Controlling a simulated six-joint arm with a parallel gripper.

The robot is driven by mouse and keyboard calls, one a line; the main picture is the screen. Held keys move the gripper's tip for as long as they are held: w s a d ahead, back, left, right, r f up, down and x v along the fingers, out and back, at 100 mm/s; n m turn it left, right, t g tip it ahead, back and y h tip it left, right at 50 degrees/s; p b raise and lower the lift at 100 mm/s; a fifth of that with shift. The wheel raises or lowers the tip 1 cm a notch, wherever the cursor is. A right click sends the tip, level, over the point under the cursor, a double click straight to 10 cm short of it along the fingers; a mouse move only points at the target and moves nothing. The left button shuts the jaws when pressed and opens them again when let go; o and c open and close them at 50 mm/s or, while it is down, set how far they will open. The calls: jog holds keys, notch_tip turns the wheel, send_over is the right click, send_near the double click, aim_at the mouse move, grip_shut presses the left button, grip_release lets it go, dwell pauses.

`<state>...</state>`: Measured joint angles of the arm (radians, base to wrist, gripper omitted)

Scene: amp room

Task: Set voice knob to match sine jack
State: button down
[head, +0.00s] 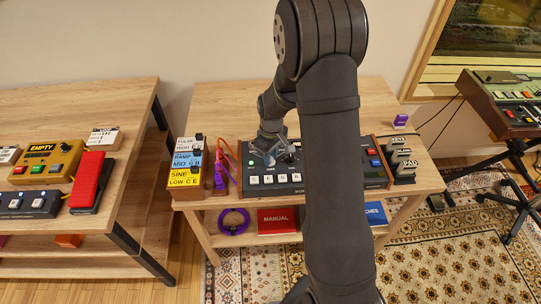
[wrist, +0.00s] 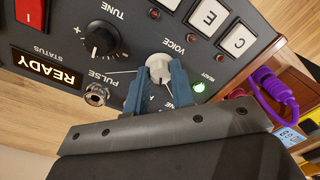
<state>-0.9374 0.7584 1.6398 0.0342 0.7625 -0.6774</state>
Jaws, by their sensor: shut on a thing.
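The voice knob (wrist: 158,65) is pale grey and sits on the dark console under the word VOICE, which is upside down in the wrist view. My gripper (wrist: 160,76) has its two blue-grey fingers shut on this knob, one on each side. The word PULSE is readable beside the knob; other position words are partly hidden by the fingers. In the head view my gripper (head: 272,156) is over the left part of the console (head: 312,186). A label block (head: 183,177) left of it has white, blue and yellow bands; yellow reads SINE, blue RAMP. Which jack is plugged cannot be told.
A black TUNE knob (wrist: 103,39), a metal socket (wrist: 97,95) and a lit green lamp (wrist: 198,87) lie close to my fingers. A purple cable (wrist: 277,92) loops at the right. Dark blocks with white labels (head: 402,165) stand right of the console.

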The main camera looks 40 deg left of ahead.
jog(key=shift+n, duration=1.6)
jog(key=c, duration=1.2)
grip_release()
jog(key=shift+c, duration=0.2)
jog(key=shift+r, duration=0.15)
notch_tip(320, 180, up, 17)
jog(key=shift+w, duration=0.3)
jog(key=shift+a, duration=0.1)
